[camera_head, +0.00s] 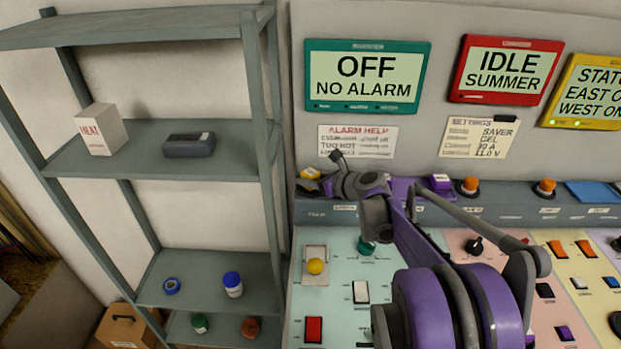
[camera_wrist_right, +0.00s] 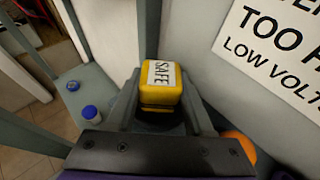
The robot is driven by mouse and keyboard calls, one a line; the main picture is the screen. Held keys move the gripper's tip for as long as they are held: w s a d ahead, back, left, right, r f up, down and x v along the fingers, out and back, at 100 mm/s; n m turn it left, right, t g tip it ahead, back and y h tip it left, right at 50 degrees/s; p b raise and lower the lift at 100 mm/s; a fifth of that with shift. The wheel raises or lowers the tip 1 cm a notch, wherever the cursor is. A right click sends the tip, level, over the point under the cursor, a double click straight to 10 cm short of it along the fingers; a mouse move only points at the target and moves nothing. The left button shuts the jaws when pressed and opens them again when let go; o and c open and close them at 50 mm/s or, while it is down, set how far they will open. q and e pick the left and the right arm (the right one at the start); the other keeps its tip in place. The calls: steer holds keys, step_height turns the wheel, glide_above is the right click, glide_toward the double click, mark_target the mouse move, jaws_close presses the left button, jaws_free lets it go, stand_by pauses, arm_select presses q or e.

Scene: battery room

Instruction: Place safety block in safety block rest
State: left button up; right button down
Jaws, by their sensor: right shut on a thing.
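The safety block is a yellow block with a white "SAFE" label. In the right wrist view the safety block (camera_wrist_right: 161,88) sits between the dark fingers of my right gripper (camera_wrist_right: 161,112), which is shut on it. In the head view the safety block (camera_head: 310,172) shows small at the left end of the ledge above the console, with my right gripper (camera_head: 326,178) at its right side. Dark parts around the block hide its lower end. I cannot make out the safety block rest clearly, nor tell whether the block touches it. My left gripper is not in view.
A grey shelf (camera_head: 150,170) stands at left, close to the block. The ledge (camera_head: 507,213) carries orange buttons (camera_head: 470,185). Below, the console has a yellow knob (camera_head: 316,267) and several switches. Signs hang on the wall behind.

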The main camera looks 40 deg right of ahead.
steer(key=shift+f, duration=0.15)
steer(key=shift+f, duration=0.15)
steer(key=c, duration=0.6)
jaws_free()
steer(key=shift+r, duration=0.2)
steer(key=shift+s+r, duration=0.15)
steer(key=shift+s, duration=0.05)
steer(key=v, duration=1.1)
steer(key=shift+s, duration=0.25)
